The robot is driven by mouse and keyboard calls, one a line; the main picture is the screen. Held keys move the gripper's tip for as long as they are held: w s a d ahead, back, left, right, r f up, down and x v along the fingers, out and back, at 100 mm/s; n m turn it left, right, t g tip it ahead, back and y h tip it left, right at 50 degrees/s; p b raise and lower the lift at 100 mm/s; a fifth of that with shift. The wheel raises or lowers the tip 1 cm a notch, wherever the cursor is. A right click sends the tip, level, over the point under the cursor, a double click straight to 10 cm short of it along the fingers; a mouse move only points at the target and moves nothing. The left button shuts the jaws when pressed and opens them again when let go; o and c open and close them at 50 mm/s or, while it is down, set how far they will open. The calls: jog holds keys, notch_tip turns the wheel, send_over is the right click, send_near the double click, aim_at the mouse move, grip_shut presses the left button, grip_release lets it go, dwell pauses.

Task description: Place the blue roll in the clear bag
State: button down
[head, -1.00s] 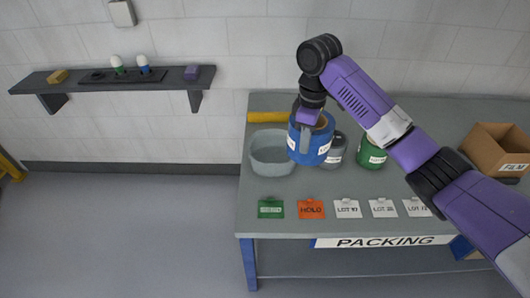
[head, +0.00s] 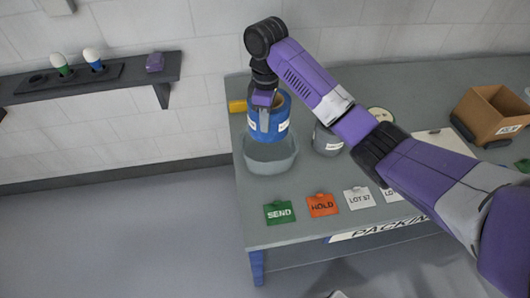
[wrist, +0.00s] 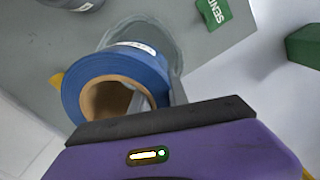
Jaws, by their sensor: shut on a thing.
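The blue roll (head: 270,122) is held by my gripper (head: 264,97), which is shut on its rim from above. In the wrist view the blue roll (wrist: 115,85) shows its brown core, with a finger against its wall. The clear bag (head: 271,160) stands open on the packing table, directly below the roll in the head view. The roll overlaps the bag's opening there; I cannot tell exactly how far its lower end reaches inside. In the wrist view the bag's rim (wrist: 172,55) shows around the roll's far side.
A grey roll (head: 327,140) stands right of the bag. A green SEND card (head: 279,213), an orange HOLD card (head: 322,205) and white lot cards lie along the table's front. A yellow thing (head: 237,106) lies behind the bag. A cardboard box (head: 492,115) stands far right.

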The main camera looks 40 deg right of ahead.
aim_at(266, 138)
notch_tip(266, 138, down, 8)
jog(key=shift+d+r+b, duration=0.1)
jog(key=shift+r+b, duration=0.05)
jog(key=shift+b, duration=0.15)
jog(key=shift+f, duration=2.75)
jog(key=shift+f, duration=0.15)
jog(key=c, duration=1.3)
grip_release()
notch_tip(266, 138, up, 12)
jog(key=shift+r+p, duration=0.1)
jog(key=shift+p, duration=0.25)
